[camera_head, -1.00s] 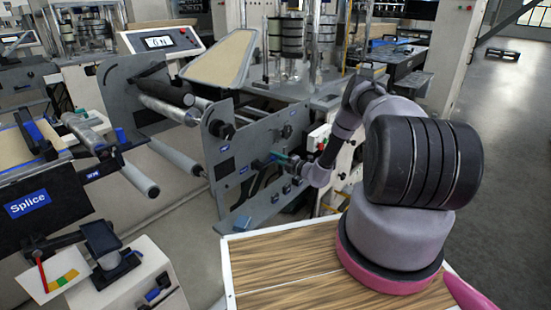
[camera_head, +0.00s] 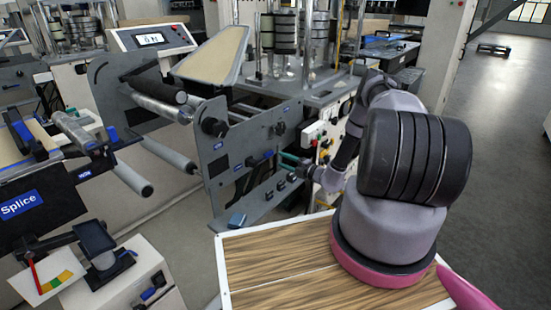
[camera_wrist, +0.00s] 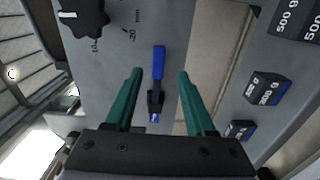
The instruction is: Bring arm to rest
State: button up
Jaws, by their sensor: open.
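My gripper (camera_wrist: 160,90) shows in the wrist view as two green fingers held apart with nothing between them touching. A blue lever (camera_wrist: 158,64) on the grey machine panel appears in the gap between the fingers; I cannot tell how far it is beyond the tips. In the head view my arm reaches left from its base, and the gripper (camera_head: 290,160) is beside the grey side plate (camera_head: 218,165) of the unwind machine. The fingers are small and partly unclear there.
A black dial (camera_wrist: 84,16) and dark weights (camera_wrist: 268,88) are near the fingers in the wrist view. Rollers (camera_head: 150,150) and the Splice table (camera_head: 40,205) stand at the left. A wooden-topped surface (camera_head: 285,260) lies by my arm's base. Open floor (camera_head: 495,120) is at the right.

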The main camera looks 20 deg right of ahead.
jog(key=shift+v, duration=1.2)
jog(key=s+a+r+n+g+y, duration=0.1)
jog(key=s+a+r+n+g, duration=0.25)
jog(key=r+n, duration=0.65)
jog(key=s+a+r+n+g, duration=0.2)
jog(key=a+r+n+g, duration=0.3)
jog(key=r, duration=0.8)
jog(key=s+a+r+n+g+y, duration=0.1)
jog(key=s+a+r+n+g, duration=0.25)
jog(key=r+n, duration=0.65)
jog(key=s+d+r+n+t+h, duration=0.2)
jog(key=s+r+n+h, duration=0.3)
jog(key=s+r+n, duration=0.4)
jog(key=s+d+r+n+t+h, duration=0.2)
jog(key=s+r+n+h, duration=0.3)
jog(key=s, duration=1.4)
jog(key=shift+r+n+t+h, duration=0.3)
jog(key=shift+r+n, duration=1.7)
jog(key=shift+r, duration=1.75)
